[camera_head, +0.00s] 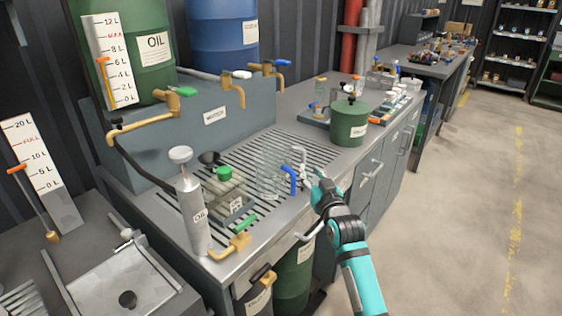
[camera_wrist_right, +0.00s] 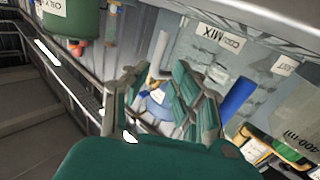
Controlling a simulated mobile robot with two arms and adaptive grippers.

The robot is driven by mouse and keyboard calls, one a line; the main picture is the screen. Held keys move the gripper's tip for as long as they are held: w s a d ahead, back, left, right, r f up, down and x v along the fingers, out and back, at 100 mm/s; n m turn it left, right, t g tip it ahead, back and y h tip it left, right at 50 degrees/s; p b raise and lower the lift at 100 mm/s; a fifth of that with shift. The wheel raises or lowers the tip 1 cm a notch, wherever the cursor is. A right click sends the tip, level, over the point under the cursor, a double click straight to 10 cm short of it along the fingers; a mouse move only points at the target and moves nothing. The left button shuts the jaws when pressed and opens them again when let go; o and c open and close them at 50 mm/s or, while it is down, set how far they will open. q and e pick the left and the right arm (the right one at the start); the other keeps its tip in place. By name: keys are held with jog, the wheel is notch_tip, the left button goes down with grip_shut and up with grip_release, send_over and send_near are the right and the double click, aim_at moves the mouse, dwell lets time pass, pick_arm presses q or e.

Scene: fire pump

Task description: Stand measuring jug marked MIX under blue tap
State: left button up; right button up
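The MIX label shows upside down on a clear jug (camera_wrist_right: 218,38) in the right wrist view. In the head view, clear vessels (camera_head: 270,172) stand on the slotted drip grate, one beside a blue handle (camera_head: 289,179); I cannot read MIX there. The blue-levered brass tap (camera_head: 270,68) sticks out below the blue drum, behind the grate. My right gripper (camera_head: 317,187) is at the grate's front right edge, beside the handles. In the wrist view its fingers (camera_wrist_right: 153,100) are apart, with no clear grip on anything. My left gripper is out of view.
On the bench stand a grey OIL pump can (camera_head: 194,215), a green-capped can (camera_head: 226,195) and a green lidded pot (camera_head: 349,122). A green-levered tap (camera_head: 232,245) juts at the front edge. Open floor (camera_head: 470,220) lies to the right.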

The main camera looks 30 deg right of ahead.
aim_at(304, 161)
jog(key=x, duration=0.3)
jog(key=shift+w, duration=0.2)
jog(key=x, duration=0.3)
jog(key=shift+w+d, duration=0.25)
jog(key=shift+w+d+f, duration=0.1)
jog(key=shift+w, duration=0.4)
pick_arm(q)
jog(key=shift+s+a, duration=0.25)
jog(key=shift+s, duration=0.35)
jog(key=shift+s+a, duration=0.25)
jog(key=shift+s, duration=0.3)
pick_arm(e)
grip_shut()
